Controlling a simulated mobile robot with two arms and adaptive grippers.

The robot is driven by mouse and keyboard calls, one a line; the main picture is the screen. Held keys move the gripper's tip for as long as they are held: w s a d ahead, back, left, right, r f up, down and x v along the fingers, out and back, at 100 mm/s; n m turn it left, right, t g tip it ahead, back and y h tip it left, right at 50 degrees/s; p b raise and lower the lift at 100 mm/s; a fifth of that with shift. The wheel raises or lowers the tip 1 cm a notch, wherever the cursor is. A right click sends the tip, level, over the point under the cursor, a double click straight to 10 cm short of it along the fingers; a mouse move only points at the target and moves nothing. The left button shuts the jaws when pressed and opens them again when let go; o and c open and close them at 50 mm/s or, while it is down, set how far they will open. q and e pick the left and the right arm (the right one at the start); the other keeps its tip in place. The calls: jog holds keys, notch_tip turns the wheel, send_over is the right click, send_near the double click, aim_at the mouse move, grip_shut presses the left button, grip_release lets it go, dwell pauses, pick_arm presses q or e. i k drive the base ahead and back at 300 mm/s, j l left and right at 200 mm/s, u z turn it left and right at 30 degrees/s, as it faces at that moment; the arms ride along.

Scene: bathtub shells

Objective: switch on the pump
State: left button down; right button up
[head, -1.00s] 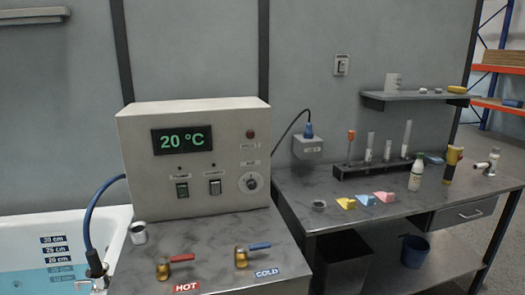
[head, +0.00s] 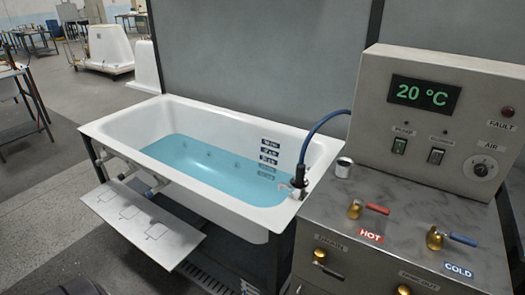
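The beige control box (head: 455,120) stands at the right on a metal cabinet, its display reading 20 °C in green. Neither of my grippers is in view.
A white bathtub (head: 103,127) with blue water is left of the cabinet, with a grey panel (head: 147,222) along its front. A small cup (head: 343,167), a red HOT valve (head: 366,209) and a blue COLD valve (head: 450,238) are on the cabinet top.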

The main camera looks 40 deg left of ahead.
aim_at(399, 145)
jog(key=u, duration=0.7)
jog(key=k+l, duration=0.1)
jog(key=l, duration=0.45)
jog(key=k+l, duration=0.1)
jog(key=l, duration=0.4)
jog(key=i+j+z, duration=0.25)
jog(key=j, duration=0.3)
jog(key=i+j+z, duration=0.3)
jog(key=j, duration=0.35)
jog(key=i, duration=0.1)
